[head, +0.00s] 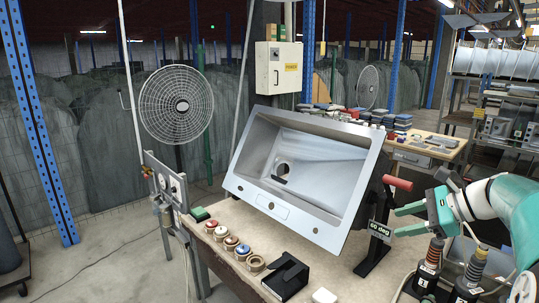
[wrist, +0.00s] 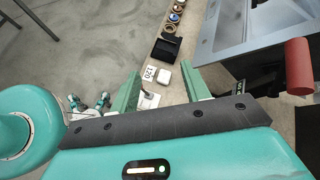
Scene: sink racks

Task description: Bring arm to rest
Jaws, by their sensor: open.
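My teal arm comes in from the right in the head view. My gripper (head: 403,220) is open, with its two green fingers apart and nothing visible between them. It is to the right of the tilted steel sink (head: 310,170), close to the rack side with the "60 deg" label (head: 379,230). In the wrist view my gripper (wrist: 160,95) shows its fingers spread over the bench edge. A white block (wrist: 164,77) and a tag marked 120 (wrist: 150,73) show beyond the fingers.
A red handle (head: 398,183) sticks out of the rack beside my gripper. Several small round pots (head: 231,243) and a black holder (head: 287,276) are on the bench (head: 335,268). Open floor (head: 80,260) lies left.

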